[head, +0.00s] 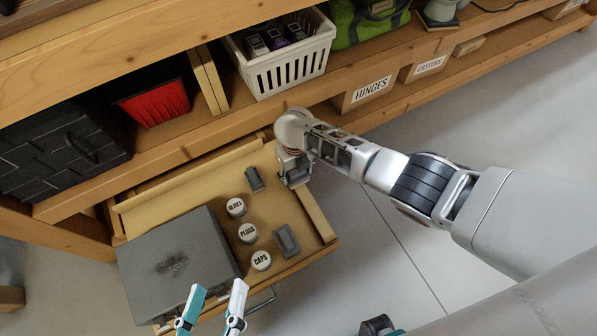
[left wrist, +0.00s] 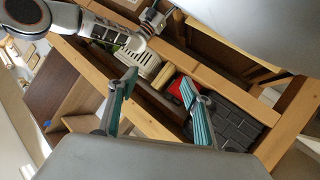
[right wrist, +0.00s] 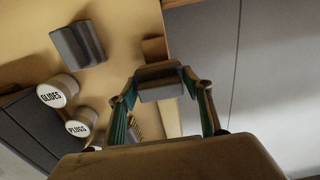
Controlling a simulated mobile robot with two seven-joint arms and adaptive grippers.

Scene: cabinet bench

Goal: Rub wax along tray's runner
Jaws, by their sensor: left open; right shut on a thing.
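The pulled-out wooden tray (head: 215,177) has a pale wooden strip, seemingly its runner (head: 317,214), along its right side. My right gripper (head: 293,178) is over the tray's right side, by the far end of that strip. In the right wrist view it (right wrist: 160,92) is shut on a grey block (right wrist: 160,77), likely the wax. I cannot tell whether the block touches the runner. My left gripper (head: 218,290) is open and empty in front of the grey box. It also shows open in the left wrist view (left wrist: 158,84).
In the tray are a big grey box (head: 172,262) with a dark smudge, white-topped jars GLIDES (head: 236,207), PLUGS (head: 248,233) and CAPS (head: 261,260), and grey blocks (head: 254,179) (head: 286,241). A white basket (head: 290,68) and HINGES box (head: 366,92) stand on the shelf behind. Floor right is clear.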

